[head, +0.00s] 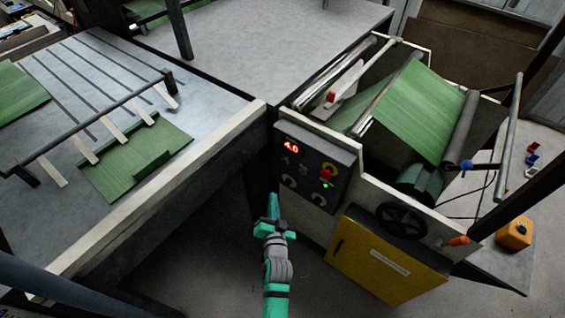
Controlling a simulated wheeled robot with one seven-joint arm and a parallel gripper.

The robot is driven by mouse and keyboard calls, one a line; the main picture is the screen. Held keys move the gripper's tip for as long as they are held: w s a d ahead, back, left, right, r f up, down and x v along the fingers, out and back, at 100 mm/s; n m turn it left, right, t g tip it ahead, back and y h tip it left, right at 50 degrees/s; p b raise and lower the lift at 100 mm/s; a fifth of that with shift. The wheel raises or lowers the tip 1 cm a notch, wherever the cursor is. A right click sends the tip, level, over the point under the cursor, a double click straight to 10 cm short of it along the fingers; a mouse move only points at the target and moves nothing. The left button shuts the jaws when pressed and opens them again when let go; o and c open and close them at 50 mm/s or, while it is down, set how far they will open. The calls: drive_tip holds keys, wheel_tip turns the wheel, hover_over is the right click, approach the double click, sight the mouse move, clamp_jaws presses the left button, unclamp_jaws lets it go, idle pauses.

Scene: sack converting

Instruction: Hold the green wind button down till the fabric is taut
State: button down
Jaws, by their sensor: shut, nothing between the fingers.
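The grey control panel (343,158) on the machine's front has a red "4.0" display (291,146) and several knobs and buttons. A bright green spot (325,185) glows under a red button with a yellow surround (326,172); I cannot tell whether it is the wind button or a lamp. The green fabric (420,108) spans the rollers behind the panel and looks fairly flat; its tautness is hard to judge. My teal gripper (273,205) is shut and empty, at the panel's lower left in the picture, appearing apart from the buttons.
A slatted table (105,180) with green fabric pieces stands at left. Below the panel is a yellow door (385,262), with a black handwheel (401,221) to its upper right. An orange container (514,233) stands at far right. Floor shows between table and machine.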

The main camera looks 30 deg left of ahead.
sight(285, 162)
drive_tip(key=shift+g+y, duration=0.3)
drive_tip(key=shift+y, duration=0.2)
drive_tip(key=a, duration=0.1)
drive_tip(key=w+a+r, duration=0.1)
drive_tip(key=a, duration=0.1)
drive_tip(key=w+a, duration=0.1)
drive_tip(key=a, duration=0.1)
drive_tip(key=shift+a+r, duration=0.15)
drive_tip(key=shift+r, duration=0.15)
drive_tip(key=w, duration=0.8)
drive_tip(key=shift+w+d, duration=0.35)
drive_tip(key=shift+d, duration=0.05)
drive_tip(key=shift+w, duration=0.15)
